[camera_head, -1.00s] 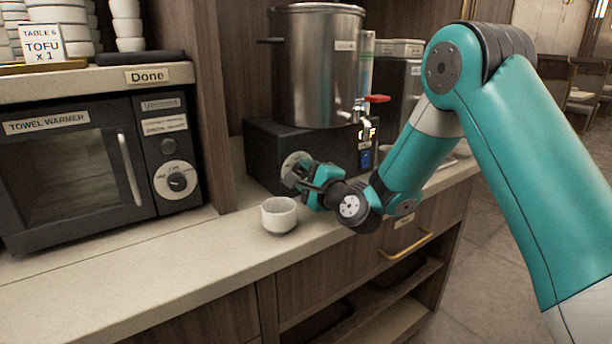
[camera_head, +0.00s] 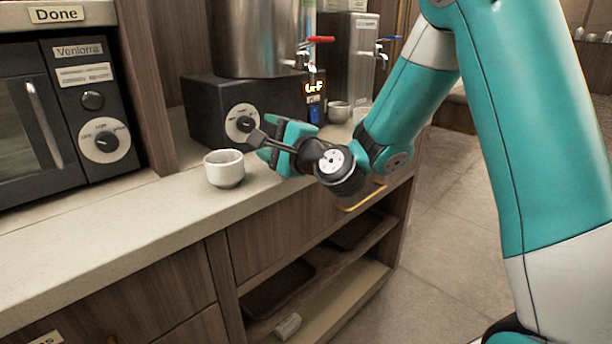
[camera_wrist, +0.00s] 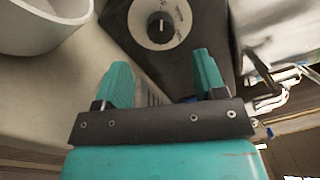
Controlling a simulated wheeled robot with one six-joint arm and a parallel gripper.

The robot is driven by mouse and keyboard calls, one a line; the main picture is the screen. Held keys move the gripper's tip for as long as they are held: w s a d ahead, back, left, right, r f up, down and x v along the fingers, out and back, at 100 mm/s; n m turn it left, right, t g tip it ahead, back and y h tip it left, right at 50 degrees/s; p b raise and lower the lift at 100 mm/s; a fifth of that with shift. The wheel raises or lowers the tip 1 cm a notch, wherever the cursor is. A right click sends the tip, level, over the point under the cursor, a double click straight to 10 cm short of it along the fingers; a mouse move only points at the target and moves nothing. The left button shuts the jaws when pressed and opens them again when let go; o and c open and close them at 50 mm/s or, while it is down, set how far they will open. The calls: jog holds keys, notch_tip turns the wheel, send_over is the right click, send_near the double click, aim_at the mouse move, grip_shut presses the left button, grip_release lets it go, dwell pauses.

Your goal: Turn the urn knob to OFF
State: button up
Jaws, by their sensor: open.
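The urn (camera_head: 244,40) is a steel tank on a black base (camera_head: 205,105). Its knob (camera_head: 243,124) is a black dial on a pale round plate on the base's front, and my gripper partly covers its right edge in the head view. In the wrist view the knob (camera_wrist: 159,27) shows whole, ahead of the fingertips, with a light pointer line. My gripper (camera_head: 264,144) is open and empty, just in front of the knob and apart from it. In the wrist view its two teal fingers (camera_wrist: 163,80) stand apart below the dial. The dial's lettering is too small to read.
A white cup (camera_head: 224,170) stands on the counter left of my gripper; it also shows in the wrist view (camera_wrist: 40,45). A red-handled tap (camera_head: 318,40) and lit display are right of the knob.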

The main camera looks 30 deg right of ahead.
jog(key=b+v, duration=0.9)
jog(key=v, duration=0.1)
jog(key=shift+s+b, duration=0.2)
jog(key=shift+b, duration=0.2)
jog(key=s+a+f+n+g+y, duration=0.35)
jog(key=a+f+n+g, duration=0.2)
jog(key=a+n, duration=0.2)
jog(key=s+a+f+n+g+h, duration=0.1)
jog(key=s+f+n+g, duration=0.25)
jog(key=s+n, duration=0.25)
jog(key=s+a+f+n+g+h, duration=0.1)
jog(key=s+f+n+g+h, duration=0.1)
jog(key=s+n+g, duration=0.3)
jog(key=s+f+n+g+h, duration=0.1)
jog(key=s+f+n+g, duration=0.2)
jog(key=s+n, duration=0.35)
notch_tip(320, 180, up, 29)
jog(key=s+p, duration=0.1)
jog(key=p, duration=2.9)
jog(key=shift+s+r+g+h, duration=0.15)
jog(key=shift+s+g+h, duration=0.15)
jog(key=shift+g+h, duration=0.1)
